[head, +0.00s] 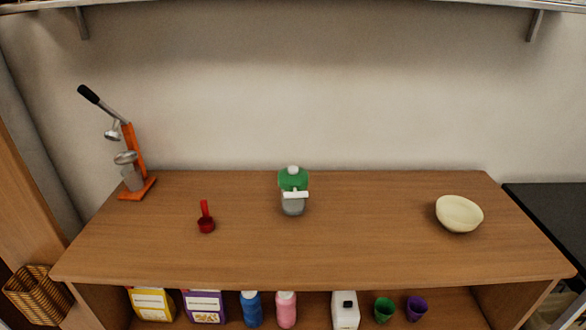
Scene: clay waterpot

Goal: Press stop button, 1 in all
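No clearly marked stop button can be made out in the head view. A small green and grey device (293,187) stands upright near the back middle of the wooden table. It has a white knob on top and a white bar across its front. I cannot tell whether any part of it is a button. Neither of my grippers is in view.
On the wooden table (350,250) stand an orange lever press (135,150) at back left, a red scoop (206,225) and a cream bowl (459,213) at right. Boxes, bottles and cups fill the shelf below. An overhead shelf (300,5) crosses the top. The table's front middle is clear.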

